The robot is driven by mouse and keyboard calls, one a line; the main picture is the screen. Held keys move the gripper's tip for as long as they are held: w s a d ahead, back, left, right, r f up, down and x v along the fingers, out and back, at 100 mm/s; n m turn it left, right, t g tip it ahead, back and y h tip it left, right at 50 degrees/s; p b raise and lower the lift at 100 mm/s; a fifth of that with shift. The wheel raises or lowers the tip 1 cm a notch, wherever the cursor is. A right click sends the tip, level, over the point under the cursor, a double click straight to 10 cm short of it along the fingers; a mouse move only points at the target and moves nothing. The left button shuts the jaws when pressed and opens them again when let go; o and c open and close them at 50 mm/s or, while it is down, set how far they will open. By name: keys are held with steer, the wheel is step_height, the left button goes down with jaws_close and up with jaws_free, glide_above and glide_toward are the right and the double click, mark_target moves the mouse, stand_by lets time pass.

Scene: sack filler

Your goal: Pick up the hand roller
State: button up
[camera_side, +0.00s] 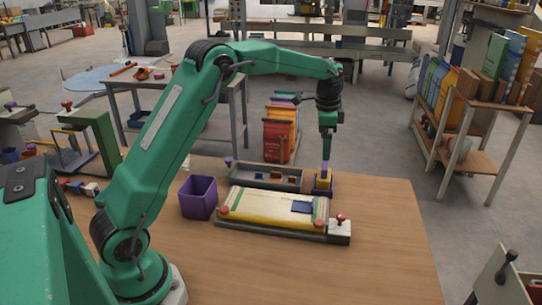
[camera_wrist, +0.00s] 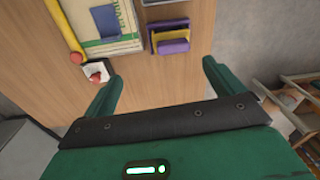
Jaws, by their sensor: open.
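A small yellow and purple piece (camera_side: 323,181), which looks like the hand roller, stands on the wooden table at the right end of the grey tray. A thin purple stem shows above it.
A printed sack (camera_side: 275,207) lies on a board in front, with a blue patch on it. A red-knobbed white block (camera_side: 340,229) is at the board's right end. A purple bin (camera_side: 198,197) and a grey tray (camera_side: 266,177) stand close by. The table's right side is clear.

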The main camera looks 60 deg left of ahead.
steer(key=m, duration=0.1)
glide_above(326, 166)
steer(key=shift+g, duration=0.3)
steer(key=f, duration=0.5)
steer(key=shift+w+a+f, duration=0.2)
steer(key=shift+w+a, duration=0.05)
steer(key=shift+a, duration=0.15)
steer(key=shift+s+d+f, duration=0.1)
steer(key=shift+s+f, duration=0.05)
steer(key=shift+f, duration=3.8)
steer(key=c, duration=1)
steer(key=shift+r, duration=0.1)
steer(key=shift+c, duration=0.3)
steer(key=shift+r, duration=0.15)
steer(key=shift+r, duration=0.55)
steer(key=r, duration=0.3)
steer(key=shift+d, duration=0.25)
steer(key=s+d+r, duration=0.4)
steer(key=d+r, duration=0.2)
steer(key=d, duration=0.4)
steer(key=shift+d+r, duration=0.2)
steer(key=shift+r, duration=0.1)
